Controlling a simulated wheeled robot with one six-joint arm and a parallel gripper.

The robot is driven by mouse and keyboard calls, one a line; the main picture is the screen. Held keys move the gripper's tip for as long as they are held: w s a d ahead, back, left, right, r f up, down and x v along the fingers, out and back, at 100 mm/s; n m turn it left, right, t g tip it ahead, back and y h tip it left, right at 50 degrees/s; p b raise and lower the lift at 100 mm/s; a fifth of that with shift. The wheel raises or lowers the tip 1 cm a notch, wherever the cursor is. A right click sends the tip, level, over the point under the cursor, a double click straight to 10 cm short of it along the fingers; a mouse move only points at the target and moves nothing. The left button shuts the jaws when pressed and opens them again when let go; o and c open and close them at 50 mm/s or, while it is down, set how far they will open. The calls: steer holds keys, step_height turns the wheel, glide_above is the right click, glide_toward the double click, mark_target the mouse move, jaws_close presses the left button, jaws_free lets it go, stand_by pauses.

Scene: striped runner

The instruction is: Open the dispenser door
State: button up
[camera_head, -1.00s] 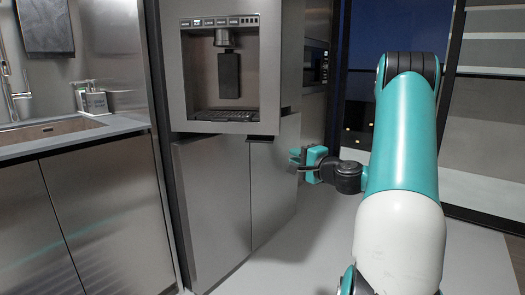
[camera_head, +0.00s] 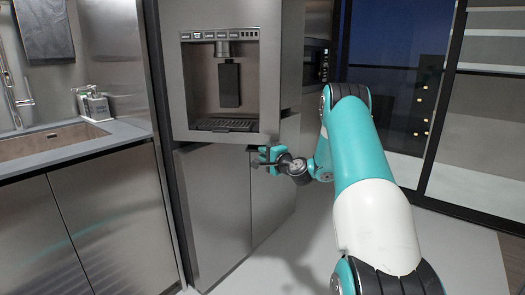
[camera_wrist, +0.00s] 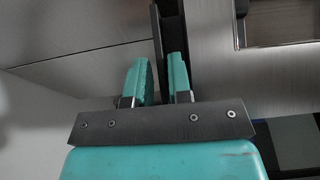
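The dispenser door (camera_head: 270,85) is the grey metal upper front with a dark recess (camera_head: 203,80), a row of buttons and a spout. It appears closed, though I cannot tell for sure. My gripper (camera_head: 265,157) is just below its lower right corner, in front of the lower cabinet doors. In the wrist view, the two teal fingers (camera_wrist: 158,78) are apart, with a narrow gap. A dark vertical edge (camera_wrist: 158,45) shows in line with that gap. I cannot tell whether the fingers touch it.
Lower metal doors (camera_head: 210,215) stand under the dispenser. A counter with a sink (camera_head: 45,140) and soap bottles (camera_head: 95,105) is at left. A dark glass panel (camera_head: 395,80) is behind my arm at right. The pale floor (camera_head: 465,255) is clear at right.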

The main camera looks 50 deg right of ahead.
steer(key=shift+w+d, duration=0.15)
steer(key=shift+w, duration=0.6)
jaws_close()
steer(key=shift+s, duration=0.1)
